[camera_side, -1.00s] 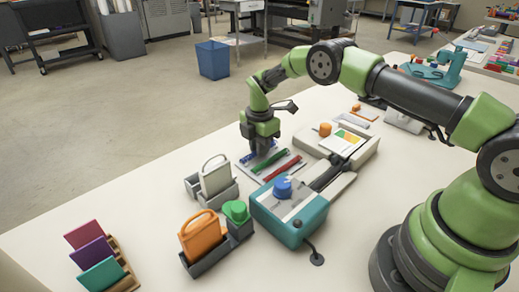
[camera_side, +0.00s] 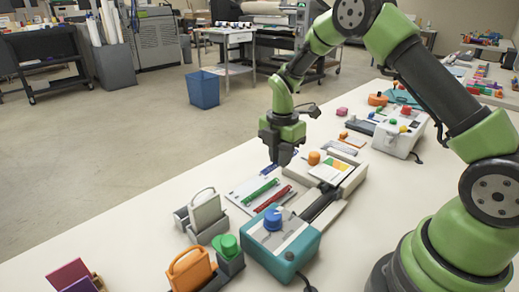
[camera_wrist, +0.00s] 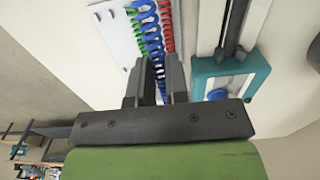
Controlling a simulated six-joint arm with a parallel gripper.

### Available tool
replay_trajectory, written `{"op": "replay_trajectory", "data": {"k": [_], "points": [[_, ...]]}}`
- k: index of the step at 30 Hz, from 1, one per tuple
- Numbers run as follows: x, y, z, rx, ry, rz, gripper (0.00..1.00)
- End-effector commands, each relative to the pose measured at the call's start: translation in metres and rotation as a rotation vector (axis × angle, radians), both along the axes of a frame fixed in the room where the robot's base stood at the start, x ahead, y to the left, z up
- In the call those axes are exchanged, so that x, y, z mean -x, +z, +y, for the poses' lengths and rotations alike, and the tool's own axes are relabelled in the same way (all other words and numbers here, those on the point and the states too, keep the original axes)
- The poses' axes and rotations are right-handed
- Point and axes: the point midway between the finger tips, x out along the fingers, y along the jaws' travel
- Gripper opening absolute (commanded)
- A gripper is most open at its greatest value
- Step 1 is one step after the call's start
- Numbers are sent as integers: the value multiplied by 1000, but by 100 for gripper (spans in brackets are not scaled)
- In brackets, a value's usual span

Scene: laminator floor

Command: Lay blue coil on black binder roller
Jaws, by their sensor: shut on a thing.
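The blue coil (camera_wrist: 151,38) is a long spiral held between the two finger pads of my gripper (camera_wrist: 154,85) in the wrist view. In the side view my gripper (camera_side: 282,157) is above the far end of a pale board (camera_side: 236,187), and bits of blue show beside its fingers. The black binder roller (camera_side: 319,206) is a dark bar on the pale rail of a teal and white machine. It also shows in the wrist view (camera_wrist: 234,22), to the right of the held coil and apart from it.
A green coil (camera_side: 260,192) and a red coil (camera_side: 274,198) lie on the board. The teal machine (camera_side: 292,262) has a blue knob (camera_side: 272,220). Grey and orange holders stand at the front left.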

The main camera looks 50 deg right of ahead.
Motion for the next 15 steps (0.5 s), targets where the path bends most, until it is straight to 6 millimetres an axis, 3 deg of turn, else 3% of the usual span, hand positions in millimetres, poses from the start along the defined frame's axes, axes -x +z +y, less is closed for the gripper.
{"op": "replay_trajectory", "data": {"k": [3,9,15], "points": [[32,-1,-5,-3,-5,2,0],[77,-1,-7,-5,-13,-3,0],[101,-1,-6,-6,-18,-5,0]]}}
